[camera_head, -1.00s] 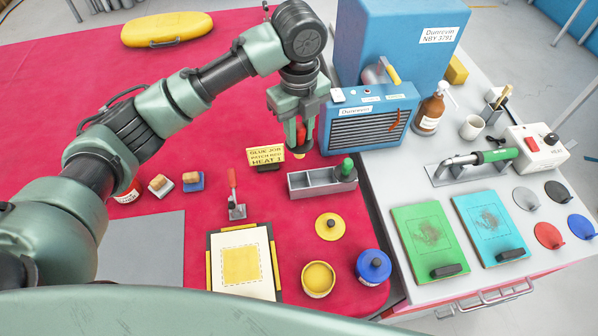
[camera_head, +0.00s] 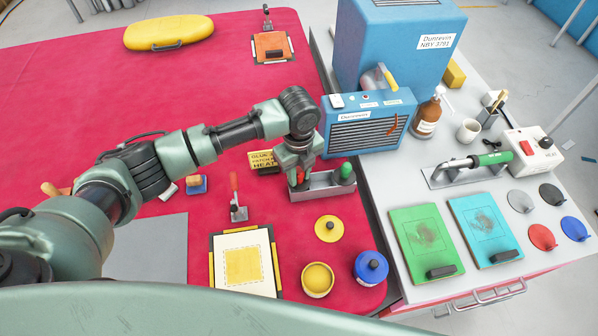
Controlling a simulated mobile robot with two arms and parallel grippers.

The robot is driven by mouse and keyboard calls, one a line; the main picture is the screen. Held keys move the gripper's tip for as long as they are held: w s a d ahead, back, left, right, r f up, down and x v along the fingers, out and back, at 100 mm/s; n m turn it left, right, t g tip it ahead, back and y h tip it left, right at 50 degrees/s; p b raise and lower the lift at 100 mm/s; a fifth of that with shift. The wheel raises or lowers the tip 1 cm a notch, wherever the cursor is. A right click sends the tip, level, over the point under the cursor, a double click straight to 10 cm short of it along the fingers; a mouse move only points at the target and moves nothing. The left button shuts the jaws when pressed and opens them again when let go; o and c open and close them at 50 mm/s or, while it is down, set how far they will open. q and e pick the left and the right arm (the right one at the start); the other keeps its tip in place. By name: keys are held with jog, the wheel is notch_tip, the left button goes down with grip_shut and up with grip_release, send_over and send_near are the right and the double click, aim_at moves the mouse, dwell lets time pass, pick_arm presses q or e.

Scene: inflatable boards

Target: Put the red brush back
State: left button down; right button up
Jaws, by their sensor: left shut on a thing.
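The red brush (camera_head: 300,174) shows as a small patch of red between the fingers of my left gripper (camera_head: 299,181), which is shut on it. The gripper points down over the left end of the grey brush tray (camera_head: 322,191). The brush's lower end is hidden by the fingers, so I cannot tell whether it touches the tray floor. A green-handled brush (camera_head: 346,171) stands in the tray's right end. My right gripper is not in view.
In front are a yellow lid (camera_head: 328,229), an open yellow pot (camera_head: 318,279) and a blue-lidded pot (camera_head: 371,266).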

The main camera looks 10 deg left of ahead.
pick_arm(q)
jog(key=shift+f, duration=0.4)
jog(key=c, duration=1.1)
grip_release()
jog(key=shift+c, duration=0.2)
jog(key=shift+r, duration=0.15)
notch_tip(320, 180, up, 13)
jog(key=b, duration=0.3)
jog(key=shift+f, duration=0.2)
